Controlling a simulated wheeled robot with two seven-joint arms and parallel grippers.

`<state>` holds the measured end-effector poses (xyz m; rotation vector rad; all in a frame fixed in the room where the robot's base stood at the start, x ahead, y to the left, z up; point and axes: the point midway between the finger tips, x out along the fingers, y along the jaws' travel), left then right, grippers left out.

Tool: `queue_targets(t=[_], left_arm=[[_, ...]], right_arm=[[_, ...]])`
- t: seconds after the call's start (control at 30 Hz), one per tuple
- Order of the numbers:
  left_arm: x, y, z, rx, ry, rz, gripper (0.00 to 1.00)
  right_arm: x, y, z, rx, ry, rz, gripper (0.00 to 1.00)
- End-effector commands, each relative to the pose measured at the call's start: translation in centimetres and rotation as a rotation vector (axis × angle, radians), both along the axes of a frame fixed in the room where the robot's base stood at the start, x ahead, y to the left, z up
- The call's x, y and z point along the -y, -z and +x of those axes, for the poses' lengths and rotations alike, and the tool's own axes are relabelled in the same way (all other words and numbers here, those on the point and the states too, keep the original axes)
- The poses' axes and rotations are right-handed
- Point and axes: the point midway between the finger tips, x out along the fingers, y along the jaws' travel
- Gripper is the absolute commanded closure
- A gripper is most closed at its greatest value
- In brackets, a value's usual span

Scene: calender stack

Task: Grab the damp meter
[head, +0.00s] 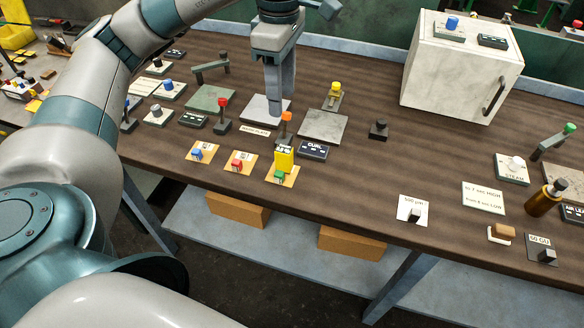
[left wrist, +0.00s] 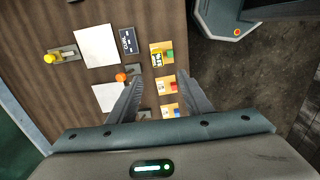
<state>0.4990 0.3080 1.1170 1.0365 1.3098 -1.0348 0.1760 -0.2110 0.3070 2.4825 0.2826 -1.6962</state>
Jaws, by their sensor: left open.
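The likely damp meter is a small yellow upright block (head: 284,158) standing at the front of the bench, by a tan card with a green block. It also shows in the left wrist view (left wrist: 157,60), just beyond the fingertips. My left gripper (head: 280,112) points down over the bench, behind and above the yellow block. In the left wrist view its two fingers (left wrist: 158,80) are apart with nothing held between them. My right gripper is not in view.
An orange-knobbed lever (head: 286,117) stands close behind the yellow block. A dark labelled block (head: 313,150) is to its right. Cards with red (head: 238,164) and blue (head: 197,153) blocks lie to its left. A white cabinet (head: 450,80) stands at back right.

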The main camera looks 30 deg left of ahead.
Motion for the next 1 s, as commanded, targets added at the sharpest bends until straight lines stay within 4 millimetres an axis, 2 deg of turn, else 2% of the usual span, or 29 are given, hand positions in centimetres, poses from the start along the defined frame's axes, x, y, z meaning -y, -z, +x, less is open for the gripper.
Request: queue_targets(t=[0.23,0.43,0.57,0.83,1.0], left_arm=[[0.0,0.0,0.0,0.0,0.0,0.0,0.55],[0.1,0.5,0.0,-0.002,0.0,0.0,0.55],[0.1,1.5,0.0,-0.003,0.0,0.0,0.55],[0.1,4.4,-0.1,-0.005,0.0,-0.001,0.55],[0.1,6.3,0.0,-0.004,-0.001,-0.001,0.55]], right_arm=[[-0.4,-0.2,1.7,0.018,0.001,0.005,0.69],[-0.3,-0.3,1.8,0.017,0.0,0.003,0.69],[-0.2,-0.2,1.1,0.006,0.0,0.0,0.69],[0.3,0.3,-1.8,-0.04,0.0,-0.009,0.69],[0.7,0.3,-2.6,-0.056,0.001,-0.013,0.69]])
